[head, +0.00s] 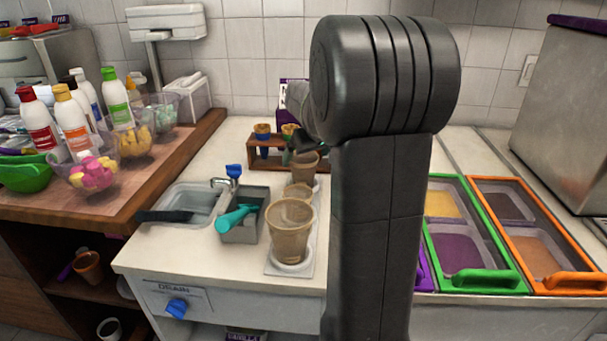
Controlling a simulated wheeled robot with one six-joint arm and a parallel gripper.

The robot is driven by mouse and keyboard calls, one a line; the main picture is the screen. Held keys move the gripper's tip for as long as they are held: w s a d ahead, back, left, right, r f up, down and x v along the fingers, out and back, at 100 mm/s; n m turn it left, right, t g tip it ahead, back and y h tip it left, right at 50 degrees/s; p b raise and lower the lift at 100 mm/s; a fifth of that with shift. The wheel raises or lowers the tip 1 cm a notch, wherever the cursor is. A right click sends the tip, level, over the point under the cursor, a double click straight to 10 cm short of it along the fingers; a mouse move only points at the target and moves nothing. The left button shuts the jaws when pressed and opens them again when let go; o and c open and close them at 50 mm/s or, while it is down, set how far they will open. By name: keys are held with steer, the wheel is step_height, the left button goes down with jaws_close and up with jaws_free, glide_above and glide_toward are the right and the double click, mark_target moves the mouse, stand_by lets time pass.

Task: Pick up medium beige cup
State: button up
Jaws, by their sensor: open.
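Three beige cups stand in a row on a pale tray (275,268) on the white counter. The front cup (290,240) looks largest and hides most of the middle cup (299,191). The back cup (304,168) stands upright behind them. My gripper (304,147) is small and dark in view, at the rim of the back cup, and open. Its fingers are partly hidden by my arm, so I cannot tell whether they touch that cup.
Green (478,283) and orange (565,285) framed topping trays are at right.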

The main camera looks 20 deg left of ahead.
mark_target(301, 160)
steer(key=x, duration=0.4)
steer(key=shift+s+a, duration=0.1)
steer(key=shift+a, duration=0.15)
steer(key=shift+c, duration=0.5)
steer(key=c, duration=0.9)
steer(key=shift+c, duration=0.2)
steer(key=shift+r, duration=0.1)
